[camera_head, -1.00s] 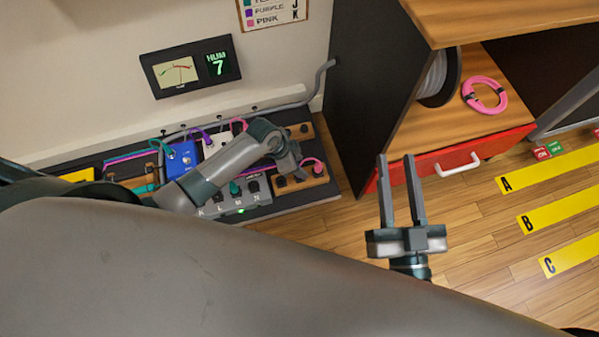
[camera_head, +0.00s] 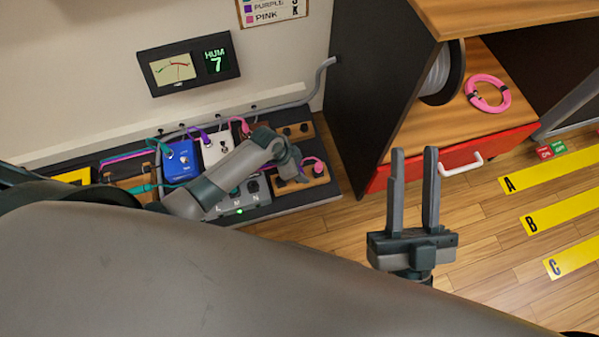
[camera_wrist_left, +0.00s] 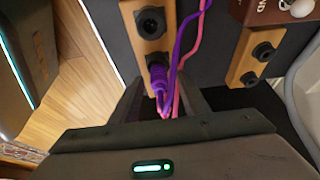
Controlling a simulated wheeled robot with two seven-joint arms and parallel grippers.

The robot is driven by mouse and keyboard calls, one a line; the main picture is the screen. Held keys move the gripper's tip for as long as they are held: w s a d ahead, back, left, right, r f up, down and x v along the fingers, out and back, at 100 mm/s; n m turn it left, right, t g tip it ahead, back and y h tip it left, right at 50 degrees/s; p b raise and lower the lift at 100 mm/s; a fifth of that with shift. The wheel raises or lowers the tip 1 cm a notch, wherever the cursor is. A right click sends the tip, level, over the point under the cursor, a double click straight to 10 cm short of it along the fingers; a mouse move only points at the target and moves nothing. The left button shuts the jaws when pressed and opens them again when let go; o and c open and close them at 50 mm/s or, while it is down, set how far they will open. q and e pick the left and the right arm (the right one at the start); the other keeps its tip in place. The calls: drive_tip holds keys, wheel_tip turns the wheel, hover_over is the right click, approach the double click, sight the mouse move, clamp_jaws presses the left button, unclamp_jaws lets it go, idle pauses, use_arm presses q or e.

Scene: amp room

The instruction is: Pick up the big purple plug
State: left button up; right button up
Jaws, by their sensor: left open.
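The big purple plug (camera_wrist_left: 157,80) sits in a socket of a wooden block (camera_wrist_left: 152,40) in the left wrist view. Its purple cable (camera_wrist_left: 185,42) runs up beside a pink cable (camera_wrist_left: 196,38) that passes close by it. My left gripper (camera_wrist_left: 160,98) is open, with one finger on each side of the plug; I cannot tell whether they touch it. In the head view my left gripper (camera_head: 291,168) is over the right end of the pedalboard, and the plug is not clearly seen there. My right gripper (camera_head: 415,152) is open and empty above the floor.
The pedalboard (camera_head: 290,200) holds a blue pedal (camera_head: 180,163), a white pedal (camera_head: 215,147) and cabled wooden socket blocks. A cabinet with a red drawer (camera_head: 445,160) stands at right. A pink cable coil (camera_head: 488,93) lies in it. Yellow strips (camera_head: 560,215) mark the floor.

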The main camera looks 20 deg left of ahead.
use_arm(q)
drive_tip(key=shift+c, duration=0.5)
clamp_jaws()
drive_tip(key=shift+r, duration=0.15)
